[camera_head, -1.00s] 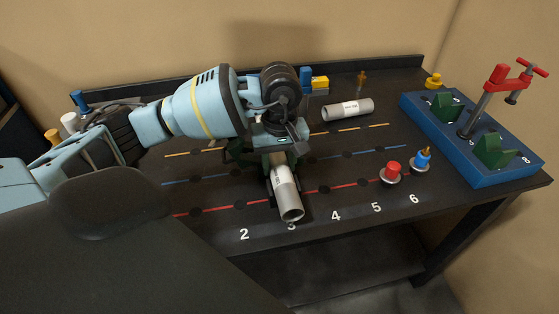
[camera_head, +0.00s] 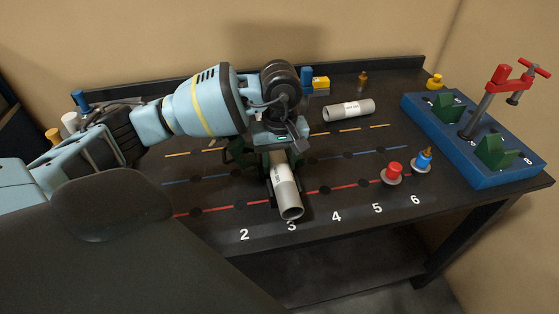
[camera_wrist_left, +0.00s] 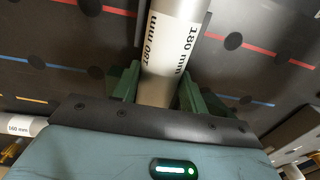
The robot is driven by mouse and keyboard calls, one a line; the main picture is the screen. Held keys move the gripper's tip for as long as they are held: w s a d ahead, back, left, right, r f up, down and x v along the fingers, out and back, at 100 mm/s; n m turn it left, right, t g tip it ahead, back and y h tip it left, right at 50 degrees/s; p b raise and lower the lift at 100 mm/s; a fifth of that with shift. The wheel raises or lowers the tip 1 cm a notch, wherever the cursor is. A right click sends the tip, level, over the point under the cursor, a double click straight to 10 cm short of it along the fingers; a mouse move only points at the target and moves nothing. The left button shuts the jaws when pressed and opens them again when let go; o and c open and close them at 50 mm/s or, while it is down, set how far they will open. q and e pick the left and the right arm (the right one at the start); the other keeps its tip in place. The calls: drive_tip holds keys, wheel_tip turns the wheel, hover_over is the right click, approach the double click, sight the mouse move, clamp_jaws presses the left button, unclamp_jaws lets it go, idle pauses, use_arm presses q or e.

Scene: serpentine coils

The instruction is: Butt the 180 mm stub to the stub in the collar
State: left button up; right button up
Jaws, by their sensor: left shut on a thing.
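My left gripper (camera_head: 268,162) is shut on a grey stub (camera_head: 290,205) with a white label, just above or at the bench near number 3. The stub's near end is open and points to the bench front. Its far end is hidden under my gripper. A dark part shows beside the stub; I cannot tell whether it is the collar. My right gripper is not in view.
Another labelled stub (camera_head: 348,110) lies at the back of the bench. A blue fixture (camera_head: 462,165) with green V-blocks and a red clamp (camera_head: 505,76) stands at the right. A red button (camera_head: 392,172) and a blue knob (camera_head: 423,160) sit near numbers 5 and 6.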

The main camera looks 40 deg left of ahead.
use_arm(q)
drive_tip(key=shift+w+a+r, duration=0.1)
drive_tip(key=shift+w+a, duration=0.05)
drive_tip(key=o, duration=1.3)
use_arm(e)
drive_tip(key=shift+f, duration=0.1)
use_arm(q)
drive_tip(key=shift+o, duration=0.2)
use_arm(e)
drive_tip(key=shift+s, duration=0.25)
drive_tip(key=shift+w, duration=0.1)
use_arm(q)
wheel_tip(320, 180, up, 6)
drive_tip(key=shift+r, duration=0.85)
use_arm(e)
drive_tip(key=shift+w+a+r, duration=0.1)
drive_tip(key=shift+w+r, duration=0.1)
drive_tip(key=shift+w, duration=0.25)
use_arm(q)
drive_tip(key=shift+d, duration=0.2)
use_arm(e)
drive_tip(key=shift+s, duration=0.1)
